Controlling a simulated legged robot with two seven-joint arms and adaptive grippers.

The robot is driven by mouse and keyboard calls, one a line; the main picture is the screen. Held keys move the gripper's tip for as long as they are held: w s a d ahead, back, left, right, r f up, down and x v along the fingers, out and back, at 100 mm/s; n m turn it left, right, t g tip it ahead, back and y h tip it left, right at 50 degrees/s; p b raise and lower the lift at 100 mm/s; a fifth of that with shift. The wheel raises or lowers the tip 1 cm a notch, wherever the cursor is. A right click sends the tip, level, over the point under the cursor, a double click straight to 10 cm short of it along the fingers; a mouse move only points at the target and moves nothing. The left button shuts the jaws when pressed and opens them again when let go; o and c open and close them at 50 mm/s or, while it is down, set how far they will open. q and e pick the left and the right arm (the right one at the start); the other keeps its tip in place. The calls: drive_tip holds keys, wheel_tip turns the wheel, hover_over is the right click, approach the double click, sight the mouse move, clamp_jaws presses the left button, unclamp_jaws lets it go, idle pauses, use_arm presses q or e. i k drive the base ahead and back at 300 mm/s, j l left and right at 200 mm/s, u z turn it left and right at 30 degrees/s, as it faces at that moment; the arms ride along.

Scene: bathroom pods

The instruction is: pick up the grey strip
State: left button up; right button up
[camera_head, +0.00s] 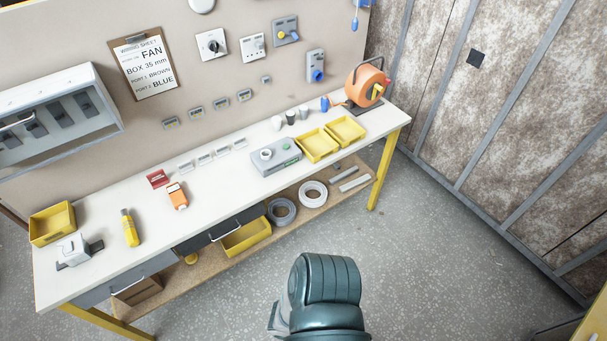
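Two short strips lie on the lower shelf at its right end: a grey strip (344,172) and, just in front of it, a lighter grey-white strip (354,184). Which of them the task means by the grey strip I cannot tell for sure. Both lie flat, close together and apart from the rolls to their left. A dark teal rounded link of mine rises at the bottom centre, well in front of the bench. Neither of my grippers shows in this view.
The white bench top (220,172) overhangs the lower shelf (325,202). A white roll (301,192) and a grey roll (272,211) lie left of the strips. A yellow bench leg (383,172) stands to their right.

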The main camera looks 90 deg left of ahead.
sight(351, 171)
drive_tip(key=u, duration=2.6)
drive_tip(key=i+l, duration=0.3)
drive_tip(key=i, duration=0.15)
drive_tip(key=i+l, duration=0.3)
drive_tip(key=i, duration=0.15)
drive_tip(key=i+l+z, duration=0.1)
drive_tip(key=i+l, duration=0.25)
drive_tip(key=i, duration=0.1)
